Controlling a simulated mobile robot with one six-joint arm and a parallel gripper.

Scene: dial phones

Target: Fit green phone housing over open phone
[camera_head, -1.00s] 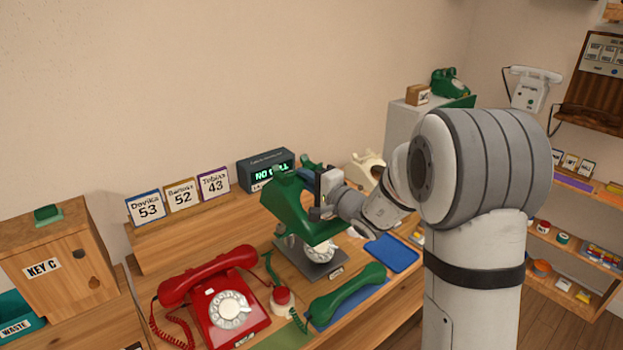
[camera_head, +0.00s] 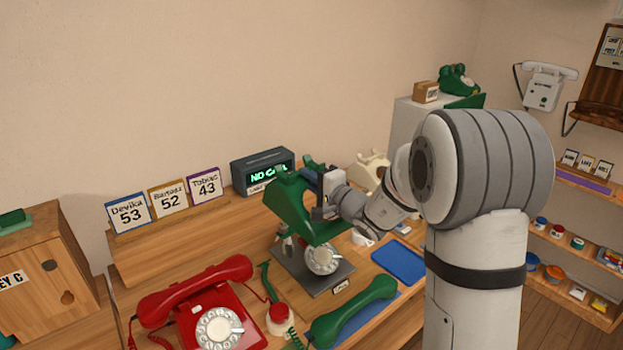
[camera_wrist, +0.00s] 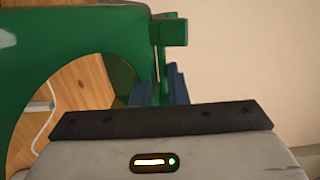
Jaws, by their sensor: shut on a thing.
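The green phone housing (camera_head: 292,208) is held in my gripper (camera_head: 318,186) above the open phone, tilted, and in the head view it covers the phone's upper part. In the wrist view the housing (camera_wrist: 70,45) fills the upper left, and the blue fingers (camera_wrist: 160,88) close at its edge. The open phone (camera_head: 322,260) shows its white dial on a dark grey base plate (camera_head: 312,282). A gap shows between the housing and the base on the left. Whether they touch at the back is hidden.
A green handset (camera_head: 352,312) lies on a blue mat in front. A red phone (camera_head: 205,308) stands at the left front, with a red-and-white round object (camera_head: 280,318) beside it. A blue tray (camera_head: 398,262) lies right. A display box (camera_head: 263,171) and number cards stand behind.

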